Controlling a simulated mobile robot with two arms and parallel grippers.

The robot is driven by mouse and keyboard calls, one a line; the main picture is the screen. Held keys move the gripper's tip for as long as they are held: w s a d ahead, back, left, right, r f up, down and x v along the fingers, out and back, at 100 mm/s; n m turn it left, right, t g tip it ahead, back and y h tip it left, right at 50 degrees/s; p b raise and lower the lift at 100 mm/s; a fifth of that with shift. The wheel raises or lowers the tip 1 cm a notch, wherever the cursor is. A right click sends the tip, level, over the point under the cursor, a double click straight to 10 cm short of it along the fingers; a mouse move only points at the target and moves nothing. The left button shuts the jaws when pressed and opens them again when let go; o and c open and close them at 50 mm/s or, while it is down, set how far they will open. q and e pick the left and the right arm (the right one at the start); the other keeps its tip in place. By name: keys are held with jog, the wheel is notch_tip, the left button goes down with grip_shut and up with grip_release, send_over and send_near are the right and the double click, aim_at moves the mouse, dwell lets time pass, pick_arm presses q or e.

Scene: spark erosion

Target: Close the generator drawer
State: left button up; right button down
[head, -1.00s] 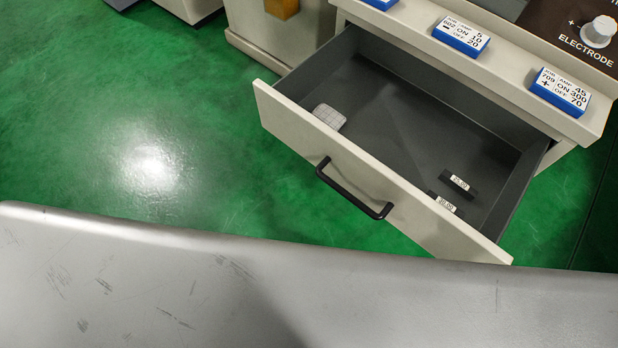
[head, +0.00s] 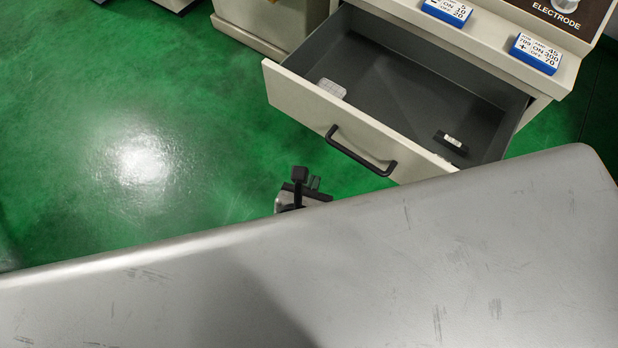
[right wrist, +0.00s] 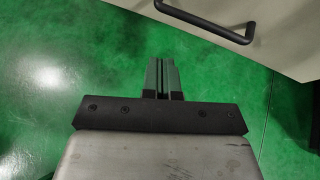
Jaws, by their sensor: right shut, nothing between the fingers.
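The generator drawer (head: 335,118) stands pulled open from its beige cabinet, with a black bar handle (head: 360,152) on its front. Inside it lie a pale gridded block (head: 331,89) and a dark labelled piece (head: 451,142). My right gripper (head: 300,176) shows just beyond the edge of my grey body, in front of and below-left of the handle, apart from it. In the right wrist view the gripper's fingers (right wrist: 162,68) are shut and empty over green floor, with the drawer front (right wrist: 285,45) and handle (right wrist: 225,30) ahead to the upper right. My left gripper is not in view.
Blue labelled blocks (head: 536,54) sit on the cabinet ledge above the drawer, by a knob marked electrode. Another beige cabinet (head: 262,25) stands to the left. The green floor (head: 190,100) left of the drawer is clear.

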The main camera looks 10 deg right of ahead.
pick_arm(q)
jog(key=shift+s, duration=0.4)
pick_arm(e)
jog(key=r+x, duration=0.1)
jog(key=x, duration=1)
jog(key=shift+w+d+r, duration=0.2)
jog(key=shift+w+r, duration=0.15)
jog(key=shift+r, duration=0.05)
pick_arm(q)
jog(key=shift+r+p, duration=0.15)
jog(key=shift+p, duration=0.15)
pick_arm(e)
jog(key=shift+d, duration=0.1)
